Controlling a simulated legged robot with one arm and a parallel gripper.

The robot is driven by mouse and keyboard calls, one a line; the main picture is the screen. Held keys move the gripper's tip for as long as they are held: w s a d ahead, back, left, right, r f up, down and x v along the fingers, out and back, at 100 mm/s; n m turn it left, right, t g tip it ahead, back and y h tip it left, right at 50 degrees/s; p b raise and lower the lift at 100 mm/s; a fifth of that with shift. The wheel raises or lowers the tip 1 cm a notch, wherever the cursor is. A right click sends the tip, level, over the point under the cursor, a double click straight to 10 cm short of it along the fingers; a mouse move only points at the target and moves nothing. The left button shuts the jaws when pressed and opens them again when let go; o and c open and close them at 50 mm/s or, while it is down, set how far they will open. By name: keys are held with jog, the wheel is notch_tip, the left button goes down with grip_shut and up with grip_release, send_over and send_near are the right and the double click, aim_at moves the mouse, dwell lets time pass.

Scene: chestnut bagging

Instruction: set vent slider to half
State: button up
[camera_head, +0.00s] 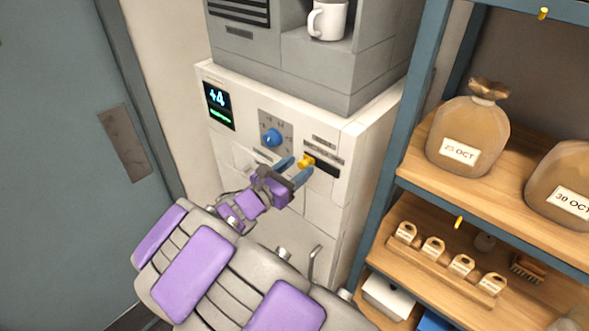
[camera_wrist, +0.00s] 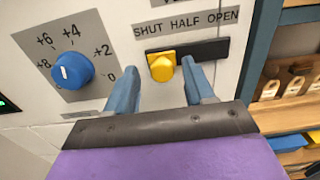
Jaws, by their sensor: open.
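The vent slider is a yellow knob (camera_head: 306,161) on a dark horizontal slot (camera_head: 325,167) in the white panel. In the wrist view the yellow knob (camera_wrist: 162,68) sits toward the left part of the slot (camera_wrist: 208,50), below the word SHUT on the label strip (camera_wrist: 188,22) reading SHUT, HALF, OPEN. My gripper (camera_head: 294,170) is open in front of the slot. Contact cannot be told.
A blue dial (camera_wrist: 72,70) with a number scale lies left of the slider. A lit display (camera_head: 218,106) is further left. A grey machine with a white mug (camera_head: 327,19) stands above. A shelf (camera_head: 405,178) with labelled sacks (camera_head: 467,135) stands close on the right.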

jog(key=shift+c, duration=0.5)
grip_shut()
